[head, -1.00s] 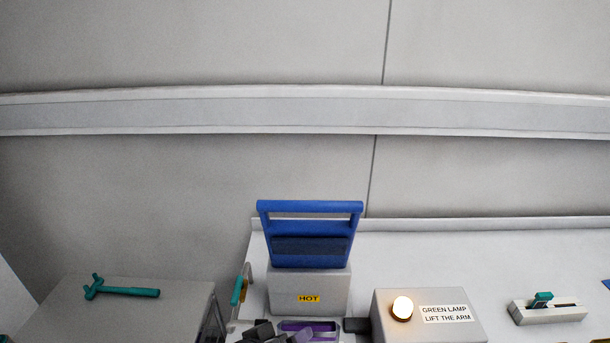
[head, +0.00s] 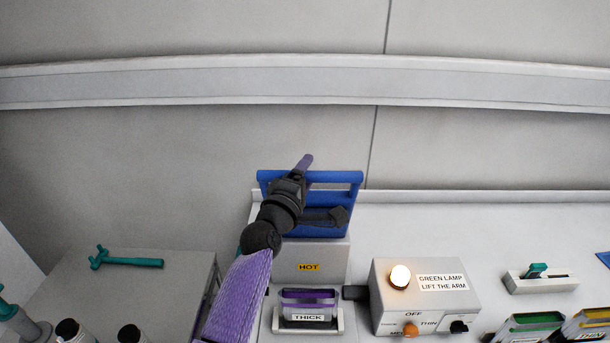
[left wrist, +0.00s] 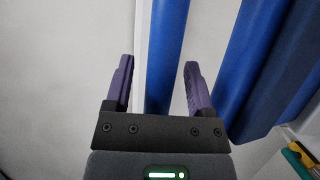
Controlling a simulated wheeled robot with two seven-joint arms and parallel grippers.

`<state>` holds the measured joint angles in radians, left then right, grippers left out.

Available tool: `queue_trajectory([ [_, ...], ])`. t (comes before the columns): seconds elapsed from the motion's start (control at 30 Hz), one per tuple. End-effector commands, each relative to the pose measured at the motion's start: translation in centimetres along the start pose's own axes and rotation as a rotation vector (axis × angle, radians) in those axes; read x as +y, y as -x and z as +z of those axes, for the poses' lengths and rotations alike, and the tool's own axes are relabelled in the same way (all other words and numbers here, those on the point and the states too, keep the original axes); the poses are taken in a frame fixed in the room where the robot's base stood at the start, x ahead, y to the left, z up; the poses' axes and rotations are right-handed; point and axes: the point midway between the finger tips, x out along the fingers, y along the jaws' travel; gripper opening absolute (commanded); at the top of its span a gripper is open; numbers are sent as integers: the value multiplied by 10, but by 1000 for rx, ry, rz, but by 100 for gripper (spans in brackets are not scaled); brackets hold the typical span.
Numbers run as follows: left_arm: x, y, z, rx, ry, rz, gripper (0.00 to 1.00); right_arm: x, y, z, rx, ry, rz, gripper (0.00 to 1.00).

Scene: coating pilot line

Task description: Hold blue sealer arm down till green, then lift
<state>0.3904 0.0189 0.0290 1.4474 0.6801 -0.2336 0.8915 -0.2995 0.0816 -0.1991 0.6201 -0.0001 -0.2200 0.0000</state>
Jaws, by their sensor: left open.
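The blue sealer arm (head: 342,178) stands raised above the grey sealer body (head: 332,263), which carries a HOT label. My left gripper (head: 305,165) is at the arm's top bar and hides part of the arm. In the left wrist view my left gripper (left wrist: 159,68) is open, with the blue bar (left wrist: 165,45) running between its two purple fingers. A gap shows beside the bar, so it is not clamped. The lamp (head: 400,276) on the grey control box (head: 440,305) glows warm white, not green. My right gripper is not in view.
A purple pouch (head: 309,296) in a holder marked THICK is in front of the sealer. A teal tool (head: 130,261) lies on the left cabinet. A grey slider block (head: 540,284) and green and yellow cartridges (head: 530,325) are at right. The bench behind the box is clear.

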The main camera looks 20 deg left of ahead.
Motion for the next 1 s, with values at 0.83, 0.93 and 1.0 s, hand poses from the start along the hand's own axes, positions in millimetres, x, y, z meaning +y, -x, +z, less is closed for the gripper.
queue_trajectory([
  [0.83,0,0,0,-1,-2,-2,0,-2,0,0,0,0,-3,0],
  [0.93,0,1,0,-1,-2,-2,0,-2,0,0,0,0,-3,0],
  [1.0,0,1,0,-1,-2,-2,0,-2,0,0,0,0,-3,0],
])
